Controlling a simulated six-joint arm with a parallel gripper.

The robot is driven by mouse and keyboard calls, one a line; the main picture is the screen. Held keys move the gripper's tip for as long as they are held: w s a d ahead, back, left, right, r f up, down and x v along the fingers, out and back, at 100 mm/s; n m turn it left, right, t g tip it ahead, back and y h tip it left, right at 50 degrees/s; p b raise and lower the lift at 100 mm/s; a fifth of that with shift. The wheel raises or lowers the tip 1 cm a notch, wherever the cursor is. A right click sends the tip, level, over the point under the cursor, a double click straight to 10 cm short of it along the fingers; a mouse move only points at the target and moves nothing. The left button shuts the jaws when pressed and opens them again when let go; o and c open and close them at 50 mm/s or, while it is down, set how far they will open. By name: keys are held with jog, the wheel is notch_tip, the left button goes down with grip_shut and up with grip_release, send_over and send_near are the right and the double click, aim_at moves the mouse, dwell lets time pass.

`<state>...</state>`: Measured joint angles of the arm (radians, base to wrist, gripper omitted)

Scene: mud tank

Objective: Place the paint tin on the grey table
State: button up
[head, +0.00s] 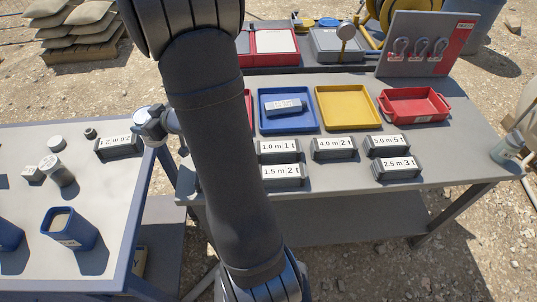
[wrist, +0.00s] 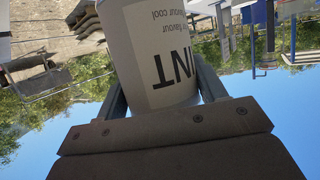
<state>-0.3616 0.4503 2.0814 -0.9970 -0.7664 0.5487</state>
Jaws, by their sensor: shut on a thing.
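The paint tin (wrist: 150,50) is white with dark lettering and fills the middle of the wrist view. My gripper (wrist: 163,88) is shut on it, with one finger on each side. The tin looks upside down in this view, and its far end is cut off by the frame edge. The grey table (head: 340,183) stands on the right in the head view, with trays and number blocks on it. My arm crosses in front of its left end. I cannot make out the tin or my fingers in the head view.
Blue (head: 289,126), yellow (head: 375,122) and red (head: 447,106) trays stand along the back of the grey table. Several number blocks (head: 334,156) lie before them, and a jar (head: 505,150) is at the right end. The front strip is bare. A pale table (head: 105,200) stands left.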

jog(key=w+d+m+t+h, duration=0.2)
jog(key=w+d, duration=0.3)
jog(key=d, duration=0.7)
jog(key=w+d+m+t+h, duration=0.25)
jog(key=w+d, duration=0.25)
jog(key=d, duration=0.7)
jog(key=w+d+m+t+h, duration=0.1)
jog(key=w+d+m+h, duration=0.3)
jog(key=d, duration=0.8)
jog(key=s+d+m+t+h, duration=0.15)
jog(key=s+d, duration=0.45)
jog(key=d, duration=1.2)
jog(key=s+d+m+h, duration=0.3)
jog(key=s+d, duration=0.2)
jog(key=d, duration=1.3)
jog(key=s+d+m+g+h, duration=0.2)
jog(key=s+d+m+h, duration=0.25)
jog(key=s+d, duration=1.35)
send_over(427, 156)
notch_tip(427, 156, down, 7)
jog(key=shift+f+h, duration=0.25)
jog(key=shift+f, duration=1.65)
jog(key=shift+f, duration=0.2)
